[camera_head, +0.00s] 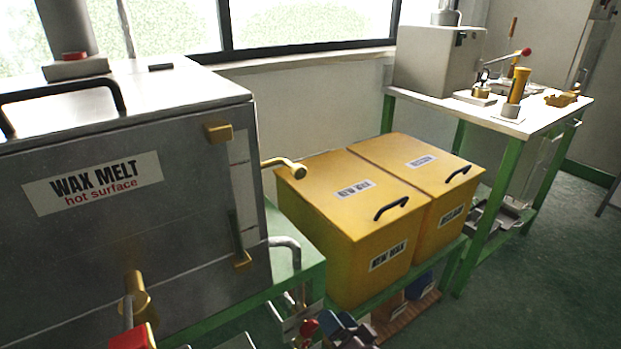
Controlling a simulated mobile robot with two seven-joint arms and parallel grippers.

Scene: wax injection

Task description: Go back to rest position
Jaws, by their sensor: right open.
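My right gripper (346,326) shows only in part at the bottom edge, as dark, angular pieces. It is open, and I see nothing held in it. It is low, in front of the yellow boxes and to the right of the wax melter's outlet pipe. My left gripper is not in view.
A grey wax melt tank (95,235) with a hot surface label fills the left, with a bent pipe (287,245) on its right. Two yellow lidded boxes (345,250) stand on a green bench in the middle. A white-topped table (565,105) holds equipment. Floor (545,285) is clear at right.

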